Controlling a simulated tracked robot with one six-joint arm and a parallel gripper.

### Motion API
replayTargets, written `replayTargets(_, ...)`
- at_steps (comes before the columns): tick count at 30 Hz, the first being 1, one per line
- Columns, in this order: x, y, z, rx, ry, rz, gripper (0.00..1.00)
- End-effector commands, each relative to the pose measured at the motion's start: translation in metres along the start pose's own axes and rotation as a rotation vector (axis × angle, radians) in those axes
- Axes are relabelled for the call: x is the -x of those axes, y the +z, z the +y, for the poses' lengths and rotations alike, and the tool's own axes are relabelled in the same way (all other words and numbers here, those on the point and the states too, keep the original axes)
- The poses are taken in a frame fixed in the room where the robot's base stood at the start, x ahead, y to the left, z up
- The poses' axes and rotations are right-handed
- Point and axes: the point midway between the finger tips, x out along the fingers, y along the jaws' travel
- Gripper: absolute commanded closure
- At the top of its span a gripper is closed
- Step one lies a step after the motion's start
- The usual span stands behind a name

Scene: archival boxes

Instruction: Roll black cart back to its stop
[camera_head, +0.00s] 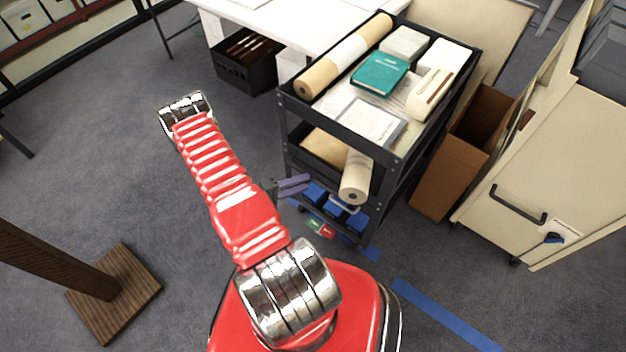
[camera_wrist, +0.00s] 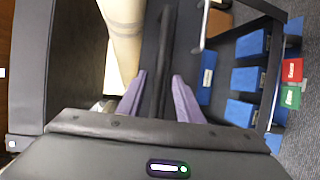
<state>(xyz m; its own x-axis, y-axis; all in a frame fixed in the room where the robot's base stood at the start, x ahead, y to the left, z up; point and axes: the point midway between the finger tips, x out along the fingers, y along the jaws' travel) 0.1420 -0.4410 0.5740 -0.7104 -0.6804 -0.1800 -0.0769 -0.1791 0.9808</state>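The black cart (camera_head: 398,148) stands right of centre in the head view, loaded on top and on its lower shelves. My gripper (camera_head: 293,185) reaches its near left side at lower-shelf height. In the wrist view my gripper (camera_wrist: 160,92) has its two purple fingers apart, on either side of a dark bar (camera_wrist: 167,45). The bar appears to belong to the cart; I cannot tell whether either finger touches it. Blue tape (camera_head: 440,312) runs along the floor in front of the cart and partly beneath it. No separate stop can be made out.
A brown cardboard box (camera_head: 455,160) stands close right of the cart, beside a beige cabinet (camera_head: 560,170). A white table (camera_head: 270,25) and black crate (camera_head: 248,60) are behind left. A wooden post base (camera_head: 125,300) stands front left.

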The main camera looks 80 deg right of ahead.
Motion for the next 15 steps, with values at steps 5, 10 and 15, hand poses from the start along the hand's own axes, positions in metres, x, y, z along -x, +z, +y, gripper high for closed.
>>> replayTargets(5,-0.024,0.001,0.0,0.0,0.0,-0.004,0.67)
replayTargets(10,-0.043,0.001,0.0,0.0,0.0,-0.003,0.67)
replayTargets(15,-0.053,0.001,0.0,0.0,0.0,-0.002,0.67)
